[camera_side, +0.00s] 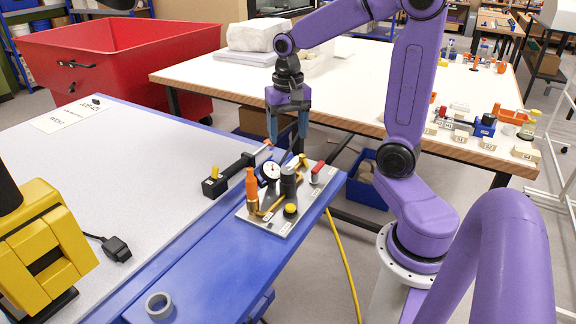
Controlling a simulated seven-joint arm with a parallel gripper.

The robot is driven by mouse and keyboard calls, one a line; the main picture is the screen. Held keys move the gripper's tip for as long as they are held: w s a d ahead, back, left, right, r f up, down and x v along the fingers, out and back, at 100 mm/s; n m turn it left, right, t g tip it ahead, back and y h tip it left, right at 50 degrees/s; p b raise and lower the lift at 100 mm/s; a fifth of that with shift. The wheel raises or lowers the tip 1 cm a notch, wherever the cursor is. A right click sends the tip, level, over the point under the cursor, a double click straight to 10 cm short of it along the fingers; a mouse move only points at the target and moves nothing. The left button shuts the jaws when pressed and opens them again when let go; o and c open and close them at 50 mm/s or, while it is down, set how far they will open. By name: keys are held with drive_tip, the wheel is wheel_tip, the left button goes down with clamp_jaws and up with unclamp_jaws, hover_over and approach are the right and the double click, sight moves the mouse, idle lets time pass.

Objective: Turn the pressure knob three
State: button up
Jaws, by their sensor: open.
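A metal plate (278,222) with pneumatic fittings sits at the corner of the blue bench. It carries a round white dial gauge (271,170), a dark upright cylinder (288,184), an orange part (252,186), a black fitting with a yellow top (290,210) and a red-tipped fitting (317,170). I cannot tell for certain which of these is the pressure knob. My gripper (287,136) points down above the far side of the plate. Its fingers are apart with nothing visible between them. The fingertips appear clear of the fittings, though the exact gap is hard to judge.
A black tool with a yellow button (215,172) lies left of the plate. A grey ring (159,305) lies on the blue bench's near edge (190,275). A yellow hose (344,265) hangs to the floor. A white table (380,85) with labelled blocks stands behind. A red bin (130,62) stands at the back left.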

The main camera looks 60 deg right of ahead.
sight(288, 170)
wheel_tip(288, 170, down, 10)
drive_tip(key=shift+f, duration=0.15)
idle(0.4)
drive_tip(key=c, duration=1.1)
